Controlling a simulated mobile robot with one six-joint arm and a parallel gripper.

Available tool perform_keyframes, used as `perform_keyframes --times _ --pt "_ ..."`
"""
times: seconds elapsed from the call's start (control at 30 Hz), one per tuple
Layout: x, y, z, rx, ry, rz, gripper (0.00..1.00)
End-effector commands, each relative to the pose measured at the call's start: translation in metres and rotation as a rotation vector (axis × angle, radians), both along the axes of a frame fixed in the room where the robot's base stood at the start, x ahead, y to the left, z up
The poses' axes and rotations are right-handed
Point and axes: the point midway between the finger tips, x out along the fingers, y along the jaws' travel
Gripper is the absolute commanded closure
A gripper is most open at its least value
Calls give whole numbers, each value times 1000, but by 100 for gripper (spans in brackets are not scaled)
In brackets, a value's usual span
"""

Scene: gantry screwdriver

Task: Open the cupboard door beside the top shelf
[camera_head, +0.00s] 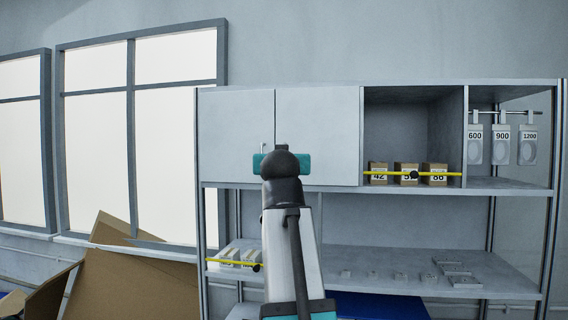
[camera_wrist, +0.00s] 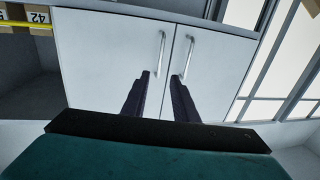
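The grey cupboard has two doors beside the open top shelf. The right door (camera_head: 318,135) is nearest the shelf; the left door (camera_head: 232,125) is at the window side. Both look shut. My gripper (camera_head: 282,148) is in front of the seam and hides the right door's handle. The wrist view is upside down; there the right door's handle (camera_wrist: 161,52) lines up between the tips of my gripper (camera_wrist: 160,76), which is open and empty. The left door's handle (camera_wrist: 188,55) is outside the fingers. I cannot tell how far the tips are from the doors.
The top shelf holds cardboard boxes (camera_head: 406,172) behind a yellow bar (camera_head: 385,174). Tagged parts (camera_head: 501,148) hang at the right. A lower shelf (camera_head: 345,258) bears small parts. Cardboard sheets (camera_head: 140,285) lean below the window (camera_head: 178,150).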

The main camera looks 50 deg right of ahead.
Motion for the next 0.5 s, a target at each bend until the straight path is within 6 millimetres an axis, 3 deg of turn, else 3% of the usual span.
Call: perform_keyframes --times 0.5 --pt "24 -26 -1 0 0 -1 74"
